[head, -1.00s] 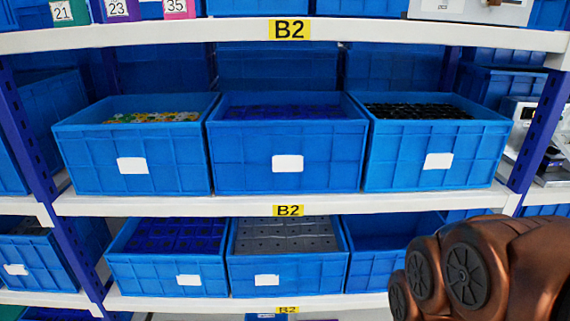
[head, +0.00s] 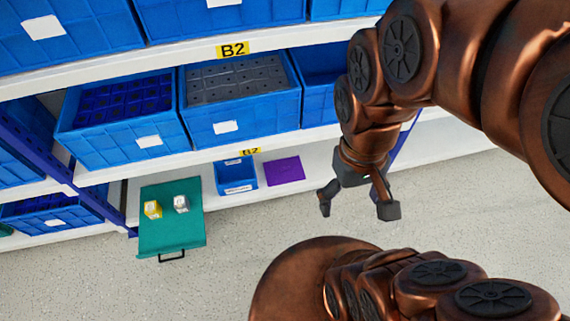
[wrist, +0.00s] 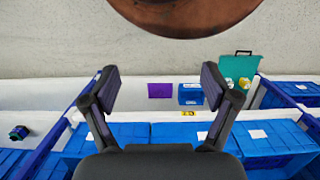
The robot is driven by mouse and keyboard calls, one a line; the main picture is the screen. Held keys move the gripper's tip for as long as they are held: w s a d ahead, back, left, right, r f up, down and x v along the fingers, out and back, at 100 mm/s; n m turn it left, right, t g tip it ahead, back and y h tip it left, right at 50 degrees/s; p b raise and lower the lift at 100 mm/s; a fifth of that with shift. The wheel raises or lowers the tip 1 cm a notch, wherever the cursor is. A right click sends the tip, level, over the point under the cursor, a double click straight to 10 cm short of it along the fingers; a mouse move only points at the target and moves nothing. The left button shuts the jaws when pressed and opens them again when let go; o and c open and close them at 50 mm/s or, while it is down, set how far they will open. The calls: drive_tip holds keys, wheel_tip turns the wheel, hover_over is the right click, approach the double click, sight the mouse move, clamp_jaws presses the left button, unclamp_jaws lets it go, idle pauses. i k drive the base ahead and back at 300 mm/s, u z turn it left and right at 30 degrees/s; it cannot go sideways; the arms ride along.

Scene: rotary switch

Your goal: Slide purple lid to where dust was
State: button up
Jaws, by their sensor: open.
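The purple lid (head: 284,171) is a flat purple square lying on the white bottom shelf, just right of a small blue bin. It also shows in the wrist view (wrist: 160,91), seen between my fingers. My gripper (head: 357,208) is open and empty. It hangs to the right of the lid and nearer the camera in the head view, apart from it. I cannot make out any dust in either view.
The small blue bin (head: 236,176) stands left of the lid. A teal tray (head: 160,235) with a handle, bearing a yellow box (head: 152,209) and a grey-white box (head: 181,204), juts over the floor. Large blue bins fill the shelves above. The speckled floor (head: 235,235) in front is clear.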

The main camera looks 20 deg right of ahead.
sight(290, 169)
drive_tip(key=u, duration=3.2)
drive_tip(key=k, duration=1.8)
drive_tip(key=z, duration=0.75)
